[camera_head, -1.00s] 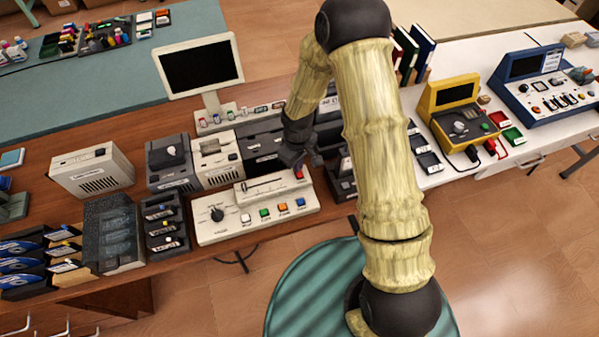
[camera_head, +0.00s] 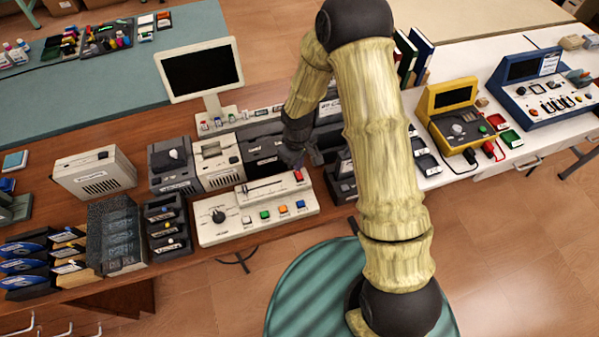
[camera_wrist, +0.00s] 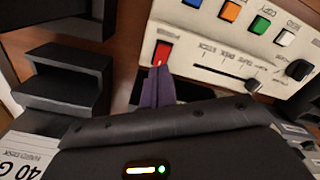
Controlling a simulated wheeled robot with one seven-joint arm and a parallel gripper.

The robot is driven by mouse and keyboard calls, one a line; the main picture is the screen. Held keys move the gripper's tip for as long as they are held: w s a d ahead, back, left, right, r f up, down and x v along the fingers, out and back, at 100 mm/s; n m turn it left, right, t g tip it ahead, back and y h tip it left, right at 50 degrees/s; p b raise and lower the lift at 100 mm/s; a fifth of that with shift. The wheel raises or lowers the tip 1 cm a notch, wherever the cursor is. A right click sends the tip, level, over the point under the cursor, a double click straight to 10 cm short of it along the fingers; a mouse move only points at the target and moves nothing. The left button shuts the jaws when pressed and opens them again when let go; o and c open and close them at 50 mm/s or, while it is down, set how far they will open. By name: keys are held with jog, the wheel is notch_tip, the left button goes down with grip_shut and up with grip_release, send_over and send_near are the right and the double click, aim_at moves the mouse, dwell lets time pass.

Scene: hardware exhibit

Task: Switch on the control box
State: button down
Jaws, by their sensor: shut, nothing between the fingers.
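The control box (camera_head: 255,210) is a cream panel on the brown table with a black knob, a slider, a row of coloured buttons and a red switch (camera_head: 298,176) at its back right corner. The red switch also shows in the wrist view (camera_wrist: 162,52). My gripper (camera_head: 297,165) is shut and empty, just behind the switch. In the wrist view its dark purple fingertips (camera_wrist: 158,72) point at the switch's near edge. They touch it or nearly touch it; I cannot tell which.
Grey and black devices and a monitor (camera_head: 200,70) stand behind the box. A black tray (camera_head: 166,225) is at its left. A yellow console (camera_head: 455,115) and a blue console (camera_head: 540,85) stand on the white table at right. Black holders (camera_wrist: 60,80) are close beside my gripper.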

aim_at(299, 172)
jog(key=shift+r+p, duration=1.55)
jog(key=shift+r, duration=0.7)
jog(key=s+d+r+m+t, duration=0.1)
jog(key=s+d+r+m, duration=0.3)
jog(key=r, duration=0.5)
jog(key=s+d+r+m+t, duration=0.1)
jog(key=s+d+r+m, duration=0.4)
jog(key=s+d+r, duration=0.3)
notch_tip(299, 172, up, 2)
jog(key=shift+s+d+r+t, duration=0.1)
jog(key=shift+s+d+t, duration=0.2)
jog(key=shift+d, duration=0.5)
jog(key=shift+w, duration=0.2)
